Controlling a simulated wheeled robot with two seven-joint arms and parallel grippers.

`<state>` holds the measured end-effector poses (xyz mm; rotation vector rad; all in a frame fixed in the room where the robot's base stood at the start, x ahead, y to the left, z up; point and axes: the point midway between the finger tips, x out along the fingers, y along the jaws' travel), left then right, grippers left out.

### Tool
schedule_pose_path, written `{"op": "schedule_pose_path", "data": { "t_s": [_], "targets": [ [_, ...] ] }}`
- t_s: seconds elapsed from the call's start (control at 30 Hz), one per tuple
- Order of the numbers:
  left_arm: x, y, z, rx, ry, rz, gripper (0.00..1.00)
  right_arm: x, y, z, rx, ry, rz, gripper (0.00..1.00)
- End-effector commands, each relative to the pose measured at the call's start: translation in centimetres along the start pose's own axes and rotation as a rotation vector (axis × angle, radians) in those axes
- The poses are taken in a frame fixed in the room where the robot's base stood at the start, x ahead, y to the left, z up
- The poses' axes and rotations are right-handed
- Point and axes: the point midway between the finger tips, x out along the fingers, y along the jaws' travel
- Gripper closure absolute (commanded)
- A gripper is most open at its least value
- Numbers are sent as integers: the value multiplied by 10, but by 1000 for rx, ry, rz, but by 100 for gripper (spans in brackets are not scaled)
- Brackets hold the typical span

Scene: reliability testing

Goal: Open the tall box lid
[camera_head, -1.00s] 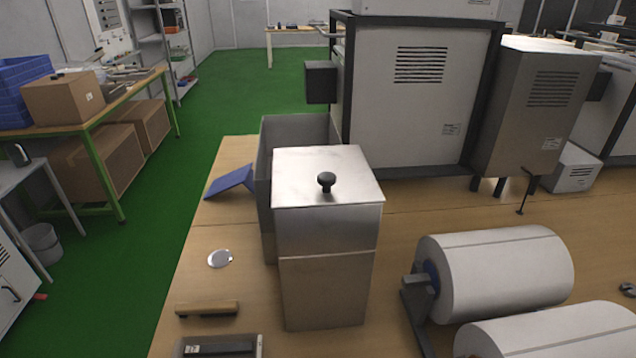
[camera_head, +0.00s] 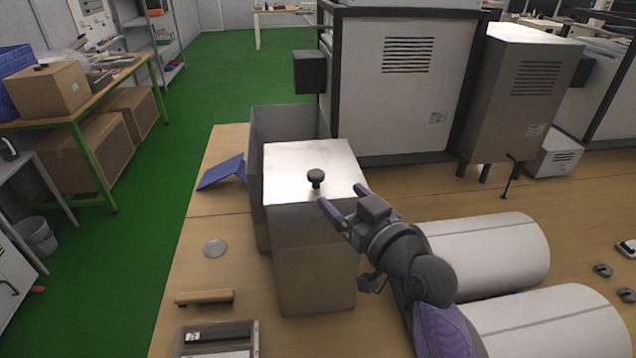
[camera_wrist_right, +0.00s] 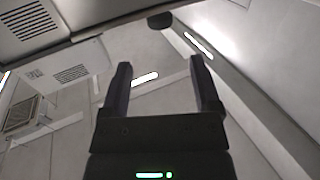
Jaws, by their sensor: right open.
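The tall metal box (camera_head: 312,265) stands upright on the wooden table with its lid (camera_head: 300,160) on top, seated flat. A black round knob (camera_head: 316,178) stands in the middle of the lid. My right gripper (camera_head: 341,197) is open and empty, just right of the knob and near the lid's front right part. Its fingers point toward the knob and look apart from it. In the right wrist view both fingers (camera_wrist_right: 160,65) are spread with nothing between them. A dark round shape shows beyond them there; I cannot tell whether it is the knob. My left gripper is out of view.
An open grey metal bin (camera_head: 285,122) stands close behind the box. Two white rolls (camera_head: 485,250) lie to the right, below my right arm. A blue item (camera_head: 222,172), a metal disc (camera_head: 215,248) and a wooden bar (camera_head: 205,297) lie left. A large machine (camera_head: 405,90) stands behind.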

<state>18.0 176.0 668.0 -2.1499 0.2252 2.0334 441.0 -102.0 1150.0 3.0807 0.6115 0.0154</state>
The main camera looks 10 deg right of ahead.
Motion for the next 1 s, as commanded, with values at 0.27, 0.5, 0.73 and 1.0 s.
{"op": "schedule_pose_path", "data": {
  "t_s": [0.27,0.5,0.73,1.0],
  "targets": [
    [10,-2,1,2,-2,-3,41,64,-1,4,5,-5,-2,20],
    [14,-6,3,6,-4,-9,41,89,-1,4,2,-8,-1,20],
    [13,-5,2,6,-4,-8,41,90,-1,4,2,-9,-1,20],
    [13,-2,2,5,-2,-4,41,90,-1,4,3,-9,-1,71]
  ]
}}
